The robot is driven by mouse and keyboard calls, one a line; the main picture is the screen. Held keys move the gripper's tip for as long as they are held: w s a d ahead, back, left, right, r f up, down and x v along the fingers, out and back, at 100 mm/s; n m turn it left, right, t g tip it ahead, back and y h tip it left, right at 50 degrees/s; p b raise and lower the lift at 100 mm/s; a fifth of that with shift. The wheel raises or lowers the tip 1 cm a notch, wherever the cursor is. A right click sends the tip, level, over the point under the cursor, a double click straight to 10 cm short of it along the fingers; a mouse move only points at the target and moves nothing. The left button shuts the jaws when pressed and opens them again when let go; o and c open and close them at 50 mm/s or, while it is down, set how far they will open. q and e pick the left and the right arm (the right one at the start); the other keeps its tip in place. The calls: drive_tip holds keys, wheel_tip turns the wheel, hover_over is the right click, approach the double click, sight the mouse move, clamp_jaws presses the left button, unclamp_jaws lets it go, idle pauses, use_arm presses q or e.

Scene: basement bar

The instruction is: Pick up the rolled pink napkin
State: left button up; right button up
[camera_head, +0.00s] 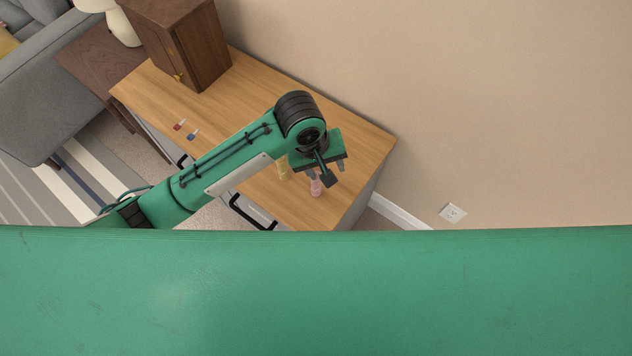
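The rolled pink napkin (316,187) appears as a small upright pink shape near the right front end of the wooden cabinet top; its upper part is partly hidden by my gripper. My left gripper (326,171) is just above and beside it, pointing down. Its two grey fingers look spread apart, with nothing seen between them. I cannot tell whether a finger touches the napkin. A pale yellow rolled thing (283,172) stands to the left of the napkin, partly hidden by my arm. My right gripper is not in view.
The cabinet top (352,135) is bare behind the gripper, up to the wall. A dark wooden box (200,45) stands at its far left. Small red (180,124) and blue (193,134) items lie near the front edge. Black handles (252,213) stick out of the front.

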sight(316, 184)
use_arm(q)
drive_tip(key=shift+w+a+r+n+y, duration=0.45)
drive_tip(key=shift+w+a+n+y, duration=0.15)
drive_tip(key=shift+y, duration=0.2)
drive_tip(key=shift+w+a+r+n+y, duration=0.2)
drive_tip(key=shift+w+a+n+y, duration=0.2)
drive_tip(key=shift+a+n+y, duration=0.25)
wheel_tip(316, 184, down, 8)
drive_tip(key=shift+f, duration=0.15)
drive_tip(key=shift+w+d+f, duration=0.1)
drive_tip(key=shift+d+f, duration=0.05)
drive_tip(key=shift+f, duration=1.2)
drive_tip(key=shift+w+d+f, duration=0.1)
drive_tip(key=shift+f, duration=1.25)
drive_tip(key=shift+c, duration=0.4)
drive_tip(key=c, duration=1)
